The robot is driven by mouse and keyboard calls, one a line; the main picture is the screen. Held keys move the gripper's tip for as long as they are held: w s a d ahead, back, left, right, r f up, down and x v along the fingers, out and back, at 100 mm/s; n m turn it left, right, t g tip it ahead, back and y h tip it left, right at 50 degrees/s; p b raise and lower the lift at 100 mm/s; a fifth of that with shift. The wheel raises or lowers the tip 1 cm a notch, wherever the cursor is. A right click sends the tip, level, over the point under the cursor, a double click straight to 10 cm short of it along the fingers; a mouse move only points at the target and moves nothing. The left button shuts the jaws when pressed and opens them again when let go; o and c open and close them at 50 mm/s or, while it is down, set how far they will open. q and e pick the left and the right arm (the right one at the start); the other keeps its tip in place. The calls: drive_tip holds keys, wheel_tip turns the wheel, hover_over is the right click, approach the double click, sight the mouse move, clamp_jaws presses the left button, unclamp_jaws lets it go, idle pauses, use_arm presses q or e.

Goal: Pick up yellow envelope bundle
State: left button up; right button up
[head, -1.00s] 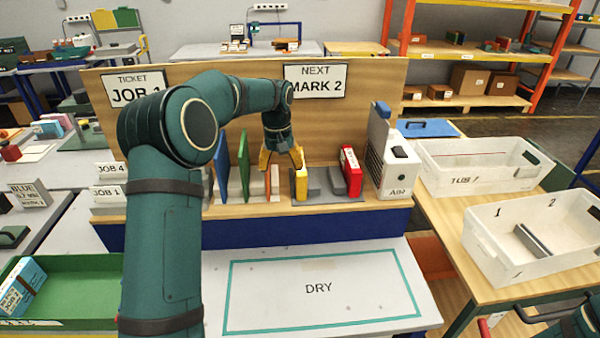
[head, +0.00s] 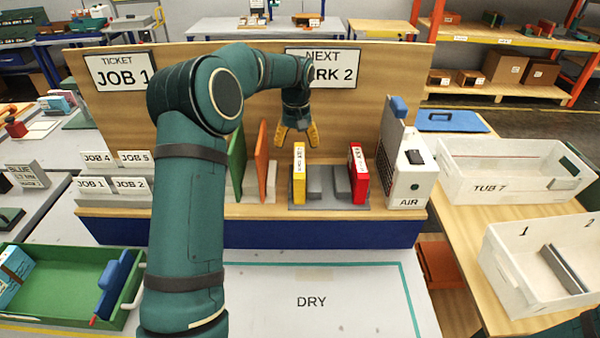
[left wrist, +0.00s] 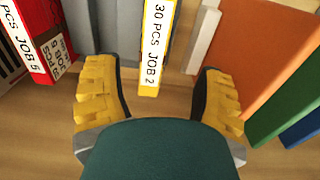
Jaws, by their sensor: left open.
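The yellow envelope bundle (head: 299,173) stands upright in a grey slotted holder on the wooden shelf. In the left wrist view, its white label on the yellow bundle (left wrist: 155,45) reads "30 PCS JOB 2". My left gripper (head: 297,134) is open and empty, above the bundle. In the left wrist view, the bundle lies between and beyond the open yellow fingertips of the left gripper (left wrist: 160,98), with space on both sides. My right gripper cannot be made out.
A red bundle (head: 357,173) stands to the right in the holder (head: 328,204). Orange (head: 262,160) and green (head: 237,166) upright panels stand to the left. The white AIR unit (head: 408,175) is at the right end. The DRY area (head: 310,285) in front is clear.

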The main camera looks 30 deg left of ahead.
sight(299, 159)
use_arm(q)
drive_tip(key=f, duration=0.2)
drive_tip(key=shift+w+f, duration=0.25)
drive_tip(key=shift+f, duration=0.15)
drive_tip(key=shift+s+d+f, duration=0.1)
drive_tip(key=shift+s+f, duration=0.05)
drive_tip(key=shift+f, duration=0.4)
drive_tip(key=shift+w+d+f, duration=0.1)
drive_tip(key=shift+w+f, duration=0.05)
drive_tip(key=shift+f, duration=1)
drive_tip(key=shift+w+f, duration=0.1)
drive_tip(key=shift+f, duration=1.05)
clamp_jaws()
